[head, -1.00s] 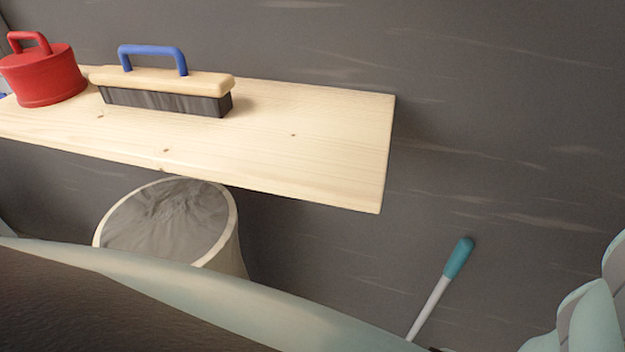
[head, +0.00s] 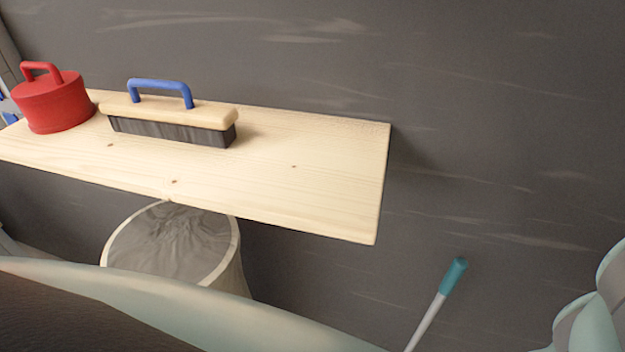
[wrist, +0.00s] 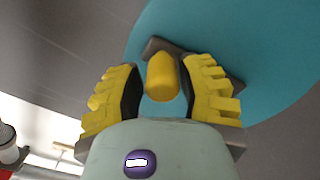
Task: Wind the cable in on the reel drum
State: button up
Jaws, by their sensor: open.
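In the wrist view, a large teal disc (wrist: 275,45), which looks like the side of the reel drum, fills the upper right. A dark bar (wrist: 232,84) lies across its face, and a yellow rounded knob (wrist: 163,80) stands out from the bar. My gripper (wrist: 163,68) is open, with one yellow-padded finger on each side of the knob. Gaps show between the knob and both fingers. No cable can be made out. The head view shows neither the drum nor the knob.
In the head view, a wooden shelf (head: 320,190) carries a red pot with a handle (head: 55,103) and a blue-handled brush (head: 170,120). A grey-topped bin (head: 170,245) stands below it. A teal-handled stick (head: 453,277) is to the right, by the dark wall.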

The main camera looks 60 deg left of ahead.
jog(key=shift+a, duration=0.1)
jog(key=r, duration=0.1)
jog(key=w+r+p, duration=0.1)
jog(key=r, duration=0.1)
jog(key=a+r+p, duration=0.1)
jog(key=shift+w+r, duration=0.15)
jog(key=shift+w, duration=0.05)
jog(key=o, duration=0.8)
jog(key=v, duration=1)
jog(key=shift+b, duration=0.35)
